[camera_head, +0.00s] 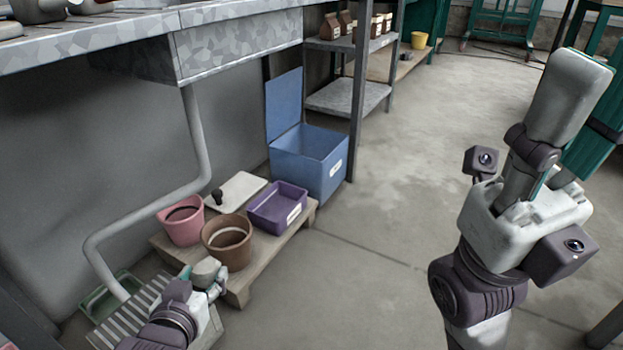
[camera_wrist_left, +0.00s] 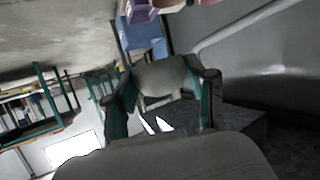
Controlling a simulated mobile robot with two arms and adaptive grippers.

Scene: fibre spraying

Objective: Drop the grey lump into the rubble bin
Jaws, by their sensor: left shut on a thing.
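My left gripper (camera_head: 207,281) is shut on a grey lump (camera_head: 207,270), near the front end of the low wooden platform. In the left wrist view the rounded lump (camera_wrist_left: 160,76) sits between the two teal-padded fingers. A blue bin (camera_head: 312,165) with its lid raised stands farther off, up and to the right of the gripper; its top is open. It also shows in the left wrist view (camera_wrist_left: 140,38), beyond the lump. Its label is too small to read, so I cannot tell whether it is the rubble bin.
A brown pot (camera_head: 228,246), a pink bucket (camera_head: 181,222) and a purple tray (camera_head: 277,210) stand on the wooden platform (camera_head: 265,262), between gripper and blue bin. A bent pipe (camera_head: 150,210) runs down at left. A shelf (camera_head: 348,97) stands behind.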

